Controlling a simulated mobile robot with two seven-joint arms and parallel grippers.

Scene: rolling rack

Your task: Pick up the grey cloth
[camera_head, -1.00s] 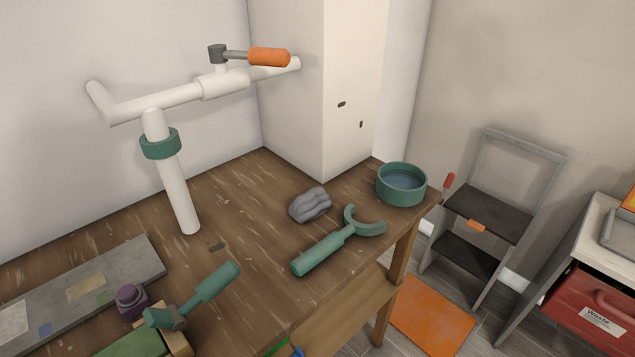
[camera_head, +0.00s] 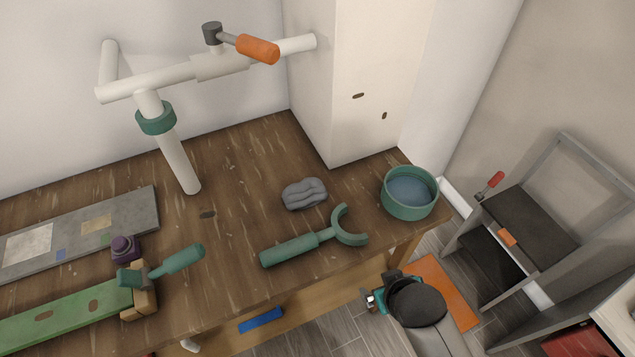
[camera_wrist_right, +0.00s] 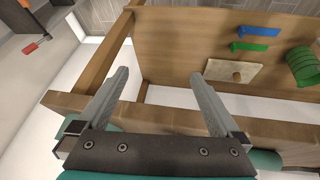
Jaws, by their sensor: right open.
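The grey cloth (camera_head: 304,193) lies crumpled on the wooden workbench (camera_head: 240,170), in the head view's middle. It lies behind a green open-ended wrench (camera_head: 295,248) and left of a green bowl. My right gripper (camera_head: 369,301) shows at the lower right of the head view, in front of the bench's front edge and apart from the cloth. In the right wrist view the two fingers of my right gripper (camera_wrist_right: 160,76) are spread with nothing between them. The cloth is not seen in that view. My left gripper is not in view.
The green bowl (camera_head: 409,193) of water stands at the bench's right corner. A white pipe stand (camera_head: 175,160) rises at the left, near a hammer (camera_head: 165,266). A tall white cabinet (camera_head: 365,80) stands behind.

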